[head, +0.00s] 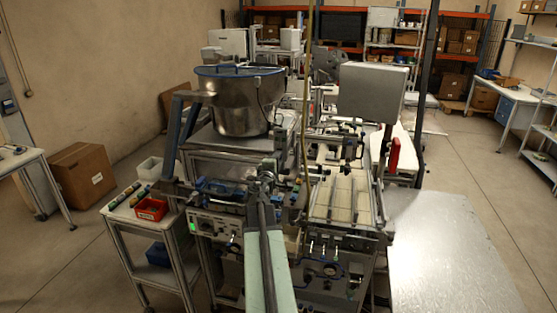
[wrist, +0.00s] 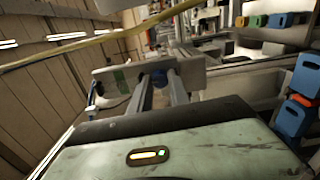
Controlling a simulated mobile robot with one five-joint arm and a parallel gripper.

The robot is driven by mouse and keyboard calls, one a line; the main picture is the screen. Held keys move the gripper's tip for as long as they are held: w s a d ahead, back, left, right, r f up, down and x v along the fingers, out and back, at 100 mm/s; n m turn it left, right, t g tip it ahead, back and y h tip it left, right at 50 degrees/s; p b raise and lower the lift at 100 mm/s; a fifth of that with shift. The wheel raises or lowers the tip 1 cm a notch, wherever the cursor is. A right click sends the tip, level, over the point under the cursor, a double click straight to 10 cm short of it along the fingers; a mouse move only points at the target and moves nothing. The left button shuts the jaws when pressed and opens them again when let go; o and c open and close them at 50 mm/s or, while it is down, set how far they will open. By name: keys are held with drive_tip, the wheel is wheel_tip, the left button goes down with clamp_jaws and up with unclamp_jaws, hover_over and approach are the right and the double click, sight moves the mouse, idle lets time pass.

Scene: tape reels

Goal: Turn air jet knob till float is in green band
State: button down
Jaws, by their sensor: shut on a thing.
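In the wrist view my gripper (wrist: 160,86) reaches away from its pale green body with two grey fingers. Their tips are closed on a small dark blue knob (wrist: 157,75) at a light grey panel (wrist: 194,70). The fingers partly cover the knob. A green patch (wrist: 120,79), which looks like the green band, is on the panel left of the knob. A thin upright fitting stands at the panel's left end; I cannot make out a float. In the head view my arm reaches forward to the machine, and the knob cannot be made out.
A steel bowl (head: 238,105) stands behind my arm on the machine. A grey box (head: 373,92) is raised at the right. A side cart with a red bin (head: 151,209) is at the left. A bare grey table (head: 449,255) is at the right. A yellow hose (wrist: 110,35) crosses the wrist view.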

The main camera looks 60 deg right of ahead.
drive_tip(key=shift+a, duration=0.1)
drive_tip(key=c, duration=1.2)
unclamp_jaws()
drive_tip(key=shift+w, duration=0.1)
drive_tip(key=shift+c, duration=0.2)
drive_tip(key=v, duration=0.8)
drive_tip(key=shift+w, duration=0.1)
